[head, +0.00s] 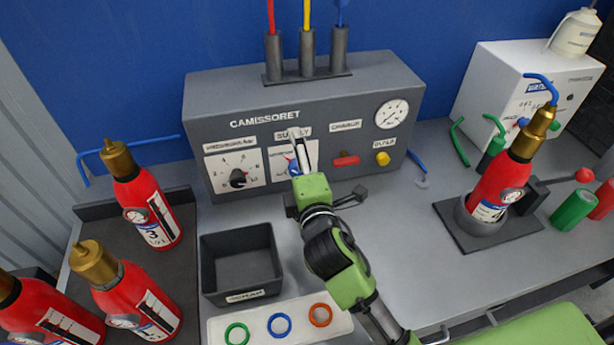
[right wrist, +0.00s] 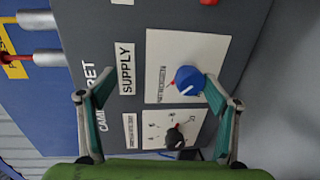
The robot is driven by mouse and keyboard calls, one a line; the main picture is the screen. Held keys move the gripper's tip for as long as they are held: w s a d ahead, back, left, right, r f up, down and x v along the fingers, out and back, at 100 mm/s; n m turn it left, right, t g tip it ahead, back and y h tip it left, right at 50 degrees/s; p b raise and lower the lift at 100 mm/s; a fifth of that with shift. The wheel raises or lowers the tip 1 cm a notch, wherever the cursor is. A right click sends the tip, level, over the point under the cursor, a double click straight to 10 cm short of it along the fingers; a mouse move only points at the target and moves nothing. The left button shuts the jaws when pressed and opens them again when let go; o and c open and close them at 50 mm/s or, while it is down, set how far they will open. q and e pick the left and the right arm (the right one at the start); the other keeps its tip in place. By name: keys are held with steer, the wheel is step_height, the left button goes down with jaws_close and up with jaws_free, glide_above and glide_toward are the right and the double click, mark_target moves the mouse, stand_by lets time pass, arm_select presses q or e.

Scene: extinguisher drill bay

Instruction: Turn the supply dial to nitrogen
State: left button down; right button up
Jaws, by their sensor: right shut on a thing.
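The supply dial (head: 293,168) is a blue knob on a white plate under the SUPPLY label, on the grey CAMISSORET panel (head: 240,95). My right gripper (head: 303,155) is at this dial and partly covers it in the head view. In the right wrist view the blue dial (right wrist: 188,82) lies between the fingers of my right gripper (right wrist: 160,88), close to the right-hand finger. The dial's white pointer line slants toward the lower left in this view. The small position labels are too blurred to read. My left gripper is not in view.
A black selector knob (head: 238,178) is left of the dial; a red handle (head: 345,159), yellow knob (head: 383,158) and gauge (head: 391,113) are right. A dark bin (head: 240,262) and ring tray (head: 335,322) lie in front. Red extinguishers (head: 150,205) stand left; another (head: 497,190) sits in a holder.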

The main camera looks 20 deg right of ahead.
steer(key=shift+s+r+t, duration=0.15)
steer(key=shift+s+r, duration=0.2)
steer(key=shift+r, duration=0.25)
steer(key=shift+s+r+t, duration=0.15)
steer(key=shift+s+r, duration=0.2)
steer(key=shift+r, duration=0.2)
steer(key=shift+c, duration=0.7)
steer(key=s, duration=0.3)
steer(key=shift+s+a+r, duration=0.1)
steer(key=shift+s+r, duration=0.2)
steer(key=shift+r, duration=0.05)
steer(key=c, duration=0.5)
steer(key=s+b, duration=0.1)
steer(key=s, duration=0.9)
steer(key=shift+s+f, duration=0.3)
steer(key=shift+f, duration=0.15)
